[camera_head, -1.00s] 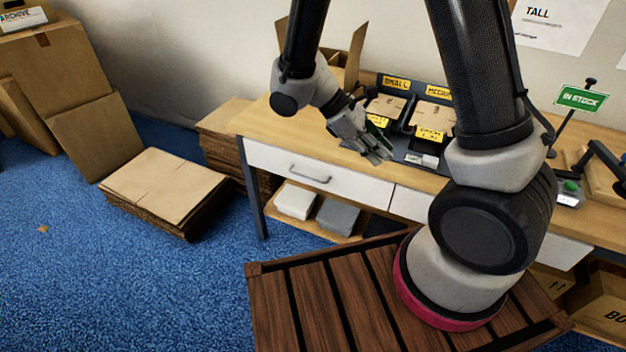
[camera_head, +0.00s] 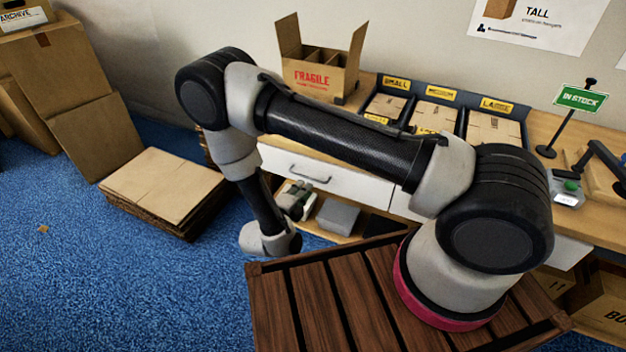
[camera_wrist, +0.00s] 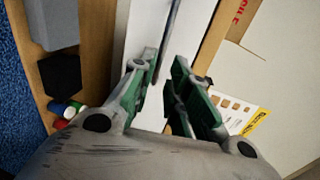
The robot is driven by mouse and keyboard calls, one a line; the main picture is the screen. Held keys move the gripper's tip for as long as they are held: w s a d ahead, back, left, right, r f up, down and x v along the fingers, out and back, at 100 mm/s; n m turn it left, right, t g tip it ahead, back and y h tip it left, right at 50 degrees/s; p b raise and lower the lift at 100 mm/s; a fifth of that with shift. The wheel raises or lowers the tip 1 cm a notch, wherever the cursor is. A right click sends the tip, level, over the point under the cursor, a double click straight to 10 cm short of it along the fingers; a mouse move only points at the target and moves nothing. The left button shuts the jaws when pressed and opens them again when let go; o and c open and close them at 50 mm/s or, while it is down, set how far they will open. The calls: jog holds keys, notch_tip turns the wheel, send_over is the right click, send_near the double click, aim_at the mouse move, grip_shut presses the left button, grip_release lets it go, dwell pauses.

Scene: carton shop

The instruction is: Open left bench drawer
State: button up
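The left bench drawer (camera_head: 345,184) has a white front with a grey bar handle (camera_head: 310,173), and it looks closed. In the wrist view the white drawer front (camera_wrist: 143,25) lies beyond my fingers. A thin grey bar (camera_wrist: 170,38), which looks like the handle, runs just ahead of the gap between the fingertips. My gripper (camera_wrist: 160,68) is open, with green finger pads apart and nothing between them. In the head view my gripper (camera_head: 294,200) is low in front of the drawer, just below the handle; my arm hides the drawer's left part.
The wooden bench top (camera_head: 541,126) carries a FRAGILE box (camera_head: 318,78) and a sorter with flat cartons (camera_head: 437,116). A grey block (camera_head: 338,216) sits on the lower shelf. Stacked cardboard (camera_head: 163,184) lies on the floor at left.

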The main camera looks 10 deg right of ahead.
aim_at(313, 179)
jog(key=x, duration=0.7)
jog(key=shift+w+d, duration=0.25)
jog(key=shift+w, duration=0.05)
grip_shut()
